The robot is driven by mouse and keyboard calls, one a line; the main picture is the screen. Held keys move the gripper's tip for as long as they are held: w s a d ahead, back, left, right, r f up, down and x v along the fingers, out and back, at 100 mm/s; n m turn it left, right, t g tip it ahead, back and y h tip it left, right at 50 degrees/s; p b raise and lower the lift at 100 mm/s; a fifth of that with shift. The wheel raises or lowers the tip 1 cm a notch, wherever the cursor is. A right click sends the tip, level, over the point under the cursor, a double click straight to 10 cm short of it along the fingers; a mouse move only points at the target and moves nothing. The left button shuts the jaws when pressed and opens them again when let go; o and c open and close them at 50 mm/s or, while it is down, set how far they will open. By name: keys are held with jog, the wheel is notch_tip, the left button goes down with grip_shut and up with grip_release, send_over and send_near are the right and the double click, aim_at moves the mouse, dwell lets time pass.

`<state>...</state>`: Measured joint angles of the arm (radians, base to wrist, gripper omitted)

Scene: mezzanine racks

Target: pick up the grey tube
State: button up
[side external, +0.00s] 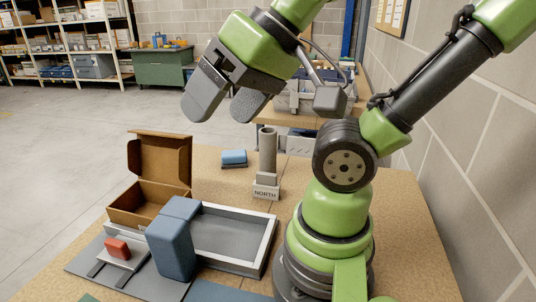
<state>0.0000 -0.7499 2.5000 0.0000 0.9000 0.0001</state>
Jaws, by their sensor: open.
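The grey tube (268,152) stands upright on the tabletop at the back middle, in or behind a small light grey block (266,189) marked "NORTH". Whether it sits in a socket there is hard to tell. My gripper (223,112) is open and empty. It hangs in the air at the upper middle, above and to the left of the tube in the picture, touching nothing on the table.
An open cardboard box (150,204) stands at the left. A grey tray with a white rim (238,267) lies in front, beside a tall blue block (172,246). A red piece (118,249) rests on a small stand. A blue block (234,158) lies left of the tube.

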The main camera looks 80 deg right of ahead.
jog(key=w+d+f+m+g+h, duration=0.2)
jog(key=w+d+m+g+h, duration=0.15)
jog(key=w+d+m, duration=0.45)
jog(key=m+g+h, duration=0.2)
jog(key=m+g, duration=0.3)
jog(key=m, duration=0.6)
send_near(262, 133)
notch_tip(262, 133, down, 2)
jog(key=shift+g+h, duration=0.25)
jog(key=shift+g, duration=0.2)
jog(key=x, duration=0.3)
jog(key=d+x, duration=0.1)
jog(key=x, duration=0.2)
jog(key=shift+r, duration=0.25)
jog(key=x, duration=0.5)
jog(key=shift+s+d+f, duration=0.2)
jog(key=shift+d, duration=0.35)
jog(key=c, duration=1)
